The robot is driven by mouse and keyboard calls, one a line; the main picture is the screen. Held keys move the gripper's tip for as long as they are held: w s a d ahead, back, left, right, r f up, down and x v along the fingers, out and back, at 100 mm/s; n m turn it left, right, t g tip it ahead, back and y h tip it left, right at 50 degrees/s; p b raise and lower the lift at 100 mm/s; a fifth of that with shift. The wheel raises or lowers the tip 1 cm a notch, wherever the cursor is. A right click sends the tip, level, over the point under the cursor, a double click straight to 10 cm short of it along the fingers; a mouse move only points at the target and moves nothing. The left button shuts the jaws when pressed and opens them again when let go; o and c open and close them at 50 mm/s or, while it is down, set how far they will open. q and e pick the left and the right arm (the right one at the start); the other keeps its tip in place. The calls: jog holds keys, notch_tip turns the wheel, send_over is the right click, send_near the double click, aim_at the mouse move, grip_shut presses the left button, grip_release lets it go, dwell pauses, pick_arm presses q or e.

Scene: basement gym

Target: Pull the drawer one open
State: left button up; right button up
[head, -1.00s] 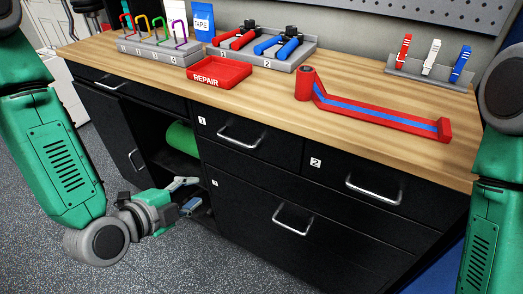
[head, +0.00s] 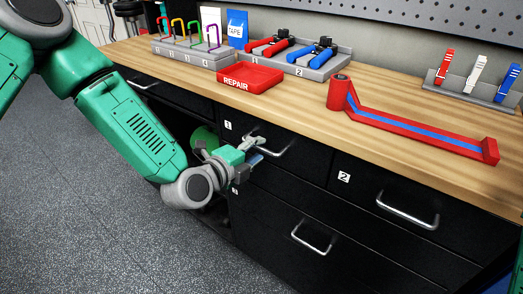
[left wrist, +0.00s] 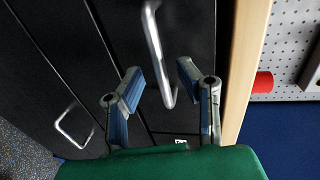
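Drawer one (head: 300,165), black with a "1" label, sits under the wooden top and is shut. Its silver bar handle (head: 284,150) is partly covered by my left gripper (head: 254,150), which is at the handle's left part. In the left wrist view, my left gripper (left wrist: 159,80) is open, and the handle (left wrist: 154,45) runs up the picture with its lower end between the two fingers. I see no grip on it, and cannot tell whether a finger touches it. My right gripper is out of view.
Drawer two (head: 385,195) is to the right, and a larger drawer (head: 285,230) with its own handle is below. An open cubby with a green roll (head: 204,138) lies left. The worktop (head: 300,88) holds a red repair tray (head: 249,79) and a red-blue ramp (head: 420,125).

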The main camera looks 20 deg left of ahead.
pick_arm(q)
jog(key=shift+x, duration=0.95)
jog(key=shift+a, duration=0.15)
grip_shut()
